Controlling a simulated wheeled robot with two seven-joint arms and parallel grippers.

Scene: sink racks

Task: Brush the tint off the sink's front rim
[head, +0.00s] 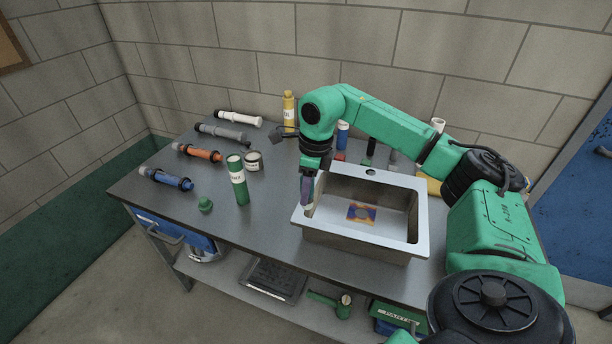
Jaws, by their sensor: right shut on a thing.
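I cannot make out a tint on this rim. An orange and purple patch (361,213) shows inside the basin. My right gripper (307,190) points down over the sink's left rim, near the front left corner. It is shut on a slim thing, probably the brush; the gripper hides most of it, and contact with the rim is unclear. My left gripper is out of view.
On the left of the worktop (245,234) lie several tubes, including an orange one (200,152) and a blue one (170,180). A green bottle (237,180), a small can (253,161) and a green cap (205,204) stand left of the sink. A yellow bottle (289,109) stands behind.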

